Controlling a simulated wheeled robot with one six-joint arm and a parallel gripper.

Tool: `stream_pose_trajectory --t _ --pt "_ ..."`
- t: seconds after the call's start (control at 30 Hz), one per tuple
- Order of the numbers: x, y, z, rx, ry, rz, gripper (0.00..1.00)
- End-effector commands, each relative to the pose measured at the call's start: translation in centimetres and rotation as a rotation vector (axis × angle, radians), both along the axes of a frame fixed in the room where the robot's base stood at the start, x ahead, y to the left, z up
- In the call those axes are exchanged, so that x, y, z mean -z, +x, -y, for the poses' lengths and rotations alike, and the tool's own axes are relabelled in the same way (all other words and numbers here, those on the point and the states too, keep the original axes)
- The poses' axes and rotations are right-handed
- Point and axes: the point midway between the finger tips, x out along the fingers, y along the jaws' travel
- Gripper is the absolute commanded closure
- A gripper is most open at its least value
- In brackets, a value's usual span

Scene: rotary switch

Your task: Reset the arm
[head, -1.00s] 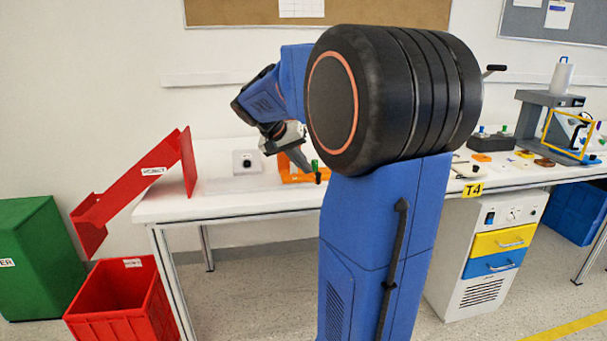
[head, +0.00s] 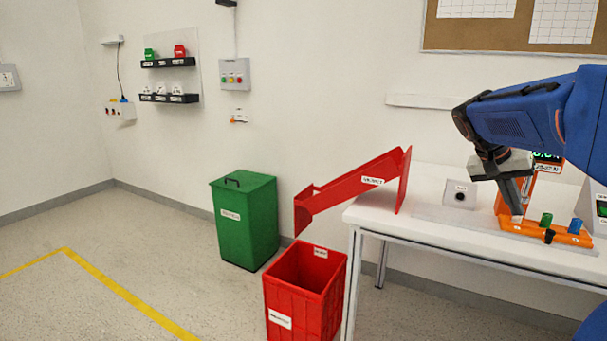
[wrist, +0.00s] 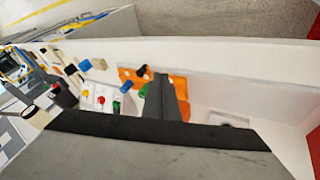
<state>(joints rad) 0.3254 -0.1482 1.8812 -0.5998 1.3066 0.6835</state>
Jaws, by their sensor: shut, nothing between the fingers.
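My blue arm reaches in from the right of the head view. My gripper (head: 517,208) points down over the white table (head: 388,205), near the left end of an orange base (head: 566,235) with a green, a blue and a black piece on it. The fingers are shut and empty. In the wrist view the shut fingers (wrist: 163,82) appear in front of the orange base (wrist: 182,90). Whether they touch it I cannot tell. A small grey box with a round black knob (head: 459,196), perhaps the rotary switch, stands on the table left of my gripper.
A red chute (head: 350,188) slopes from the table's left end toward a red bin (head: 303,295). A green bin (head: 245,222) stands by the wall. A wall panel with coloured buttons (head: 234,74) hangs behind. The floor at left is clear.

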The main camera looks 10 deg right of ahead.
Motion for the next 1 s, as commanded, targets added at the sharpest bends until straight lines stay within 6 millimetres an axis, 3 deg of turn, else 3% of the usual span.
stream_pose_trajectory --t 0.3,0.6,0.8,1.0 --pt "4.2 -5.6 -10.9 -0.316 0.156 0.032 1.00" --pt "9.5 -11.7 -19.9 -0.616 0.280 0.081 1.00" --pt "13.3 -15.8 -24.8 -0.801 0.343 0.124 1.00" --pt "16.0 -18.5 -27.6 -0.920 0.379 0.157 1.00"
